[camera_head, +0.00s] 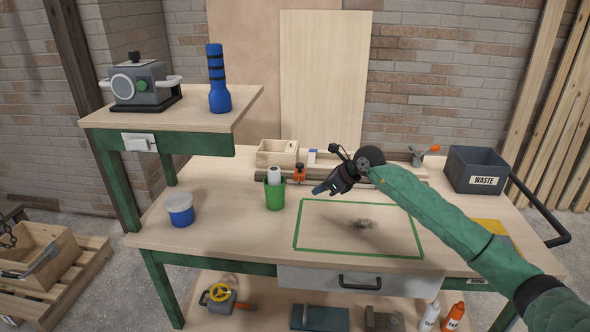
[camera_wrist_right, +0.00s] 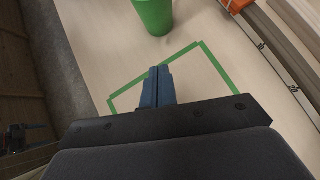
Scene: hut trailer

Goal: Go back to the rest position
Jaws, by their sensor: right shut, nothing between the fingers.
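My right gripper (camera_head: 322,188) is above the workbench (camera_head: 240,222), over the back left part of a green taped rectangle (camera_head: 298,226). Its blue fingers are together and empty, and they also show in the right wrist view (camera_wrist_right: 158,88). A green cup (camera_head: 275,194) with a white roll in it stands just left of the fingers. The cup also shows at the top of the right wrist view (camera_wrist_right: 154,14). My left gripper is in neither view.
A blue-and-white tub (camera_head: 180,209) stands at the left. A raised shelf (camera_head: 215,122) bears a grey machine (camera_head: 140,85) and a blue flashlight (camera_head: 218,82). A WASTE bin (camera_head: 474,168) is at the right. A small dark patch (camera_head: 362,224) lies inside the rectangle.

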